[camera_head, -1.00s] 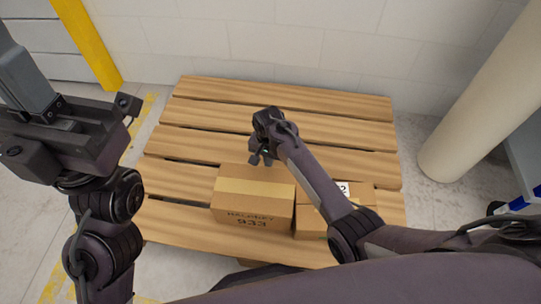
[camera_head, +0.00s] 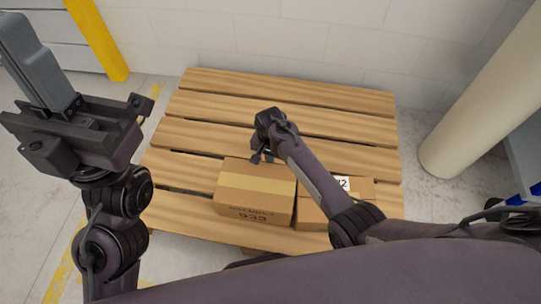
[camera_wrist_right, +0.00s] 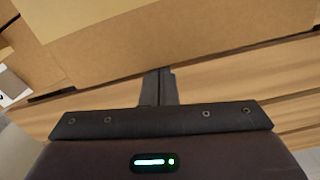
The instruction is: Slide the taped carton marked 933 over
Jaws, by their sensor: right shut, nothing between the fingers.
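The taped carton marked 933 (camera_head: 254,196) sits on the wooden pallet near its front edge, with a pale tape strip along its top. It fills the upper part of the right wrist view (camera_wrist_right: 180,40). My right gripper (camera_head: 262,158) is shut and empty at the carton's far side. In the right wrist view its fingers (camera_wrist_right: 160,82) point at the carton's side; I cannot tell if they touch. My left gripper (camera_head: 75,135) is up at the left, away from the pallet; its jaw opening is unclear.
A second carton (camera_head: 313,212) with a white label stands close to the right of the 933 carton, partly behind my right forearm. The pallet (camera_head: 290,92) is bare toward the back wall. A round column (camera_head: 480,110) stands at the right and a yellow post (camera_head: 97,40) at the left.

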